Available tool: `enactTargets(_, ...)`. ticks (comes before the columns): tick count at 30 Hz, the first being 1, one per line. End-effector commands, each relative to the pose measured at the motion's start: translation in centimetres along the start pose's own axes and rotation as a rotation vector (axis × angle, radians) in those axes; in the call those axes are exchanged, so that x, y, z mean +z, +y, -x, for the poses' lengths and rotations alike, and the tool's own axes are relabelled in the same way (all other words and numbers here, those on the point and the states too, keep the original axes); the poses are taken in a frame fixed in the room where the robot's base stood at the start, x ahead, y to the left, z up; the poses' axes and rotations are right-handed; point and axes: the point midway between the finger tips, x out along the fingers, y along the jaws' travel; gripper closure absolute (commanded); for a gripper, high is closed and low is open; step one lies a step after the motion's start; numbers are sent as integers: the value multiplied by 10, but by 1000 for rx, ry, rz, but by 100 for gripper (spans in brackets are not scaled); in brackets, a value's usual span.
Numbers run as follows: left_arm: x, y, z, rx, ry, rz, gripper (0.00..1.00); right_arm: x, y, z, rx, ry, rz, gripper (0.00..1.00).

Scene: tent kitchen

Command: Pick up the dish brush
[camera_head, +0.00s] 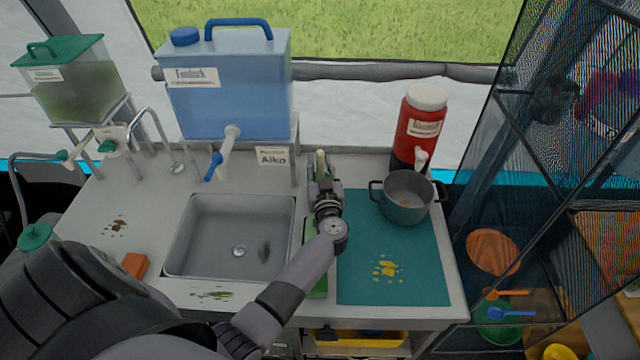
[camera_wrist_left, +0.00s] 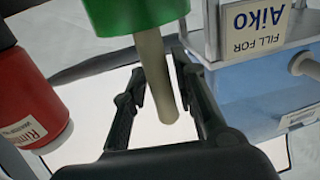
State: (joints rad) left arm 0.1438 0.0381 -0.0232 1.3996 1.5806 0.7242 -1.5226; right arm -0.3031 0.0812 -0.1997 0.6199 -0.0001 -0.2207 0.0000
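The dish brush shows as a pale, wood-coloured handle (camera_head: 320,161) standing up at my left gripper, behind the sink's right corner. In the left wrist view the handle (camera_wrist_left: 153,68) runs out from a green part (camera_wrist_left: 135,14) at the top edge. My left gripper (camera_head: 322,182) has its fingers apart, one on each side of the handle, and it also shows in the left wrist view (camera_wrist_left: 160,85). Gaps show between handle and fingers. The brush's lower part is hidden behind the gripper in the head view. My right gripper is not in view.
A grey sink (camera_head: 185,250) lies to the left. A teal mat (camera_head: 390,240) with yellow bits and a grey pot (camera_head: 405,197) are to the right. A red dispenser (camera_head: 418,120) and a blue water tank (camera_head: 235,85) stand behind. An orange sponge (camera_head: 135,265) lies left of the sink.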

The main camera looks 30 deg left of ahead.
Motion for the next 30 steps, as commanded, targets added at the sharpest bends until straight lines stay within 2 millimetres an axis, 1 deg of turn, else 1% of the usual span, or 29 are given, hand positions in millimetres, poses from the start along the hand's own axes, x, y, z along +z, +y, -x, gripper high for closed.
enactTargets(1, 0, 0, 0, 0, 0, 0, 79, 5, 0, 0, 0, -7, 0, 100)
enactTargets(3, 0, 0, 0, 0, 0, 0, 84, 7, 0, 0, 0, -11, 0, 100)
enactTargets(10, 0, 0, 0, 0, 0, 0, 99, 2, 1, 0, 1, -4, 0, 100)
enactTargets(23, -2, 0, 0, 0, 1, 1, 100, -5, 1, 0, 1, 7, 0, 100)
enactTargets(26, -7, 0, 0, 0, 1, 2, 100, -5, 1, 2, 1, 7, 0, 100)
enactTargets(29, -16, 0, 0, -1, 0, 4, 100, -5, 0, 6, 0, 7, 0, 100)
enactTargets(30, -22, 0, 0, -2, 1, 4, 100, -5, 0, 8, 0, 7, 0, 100)
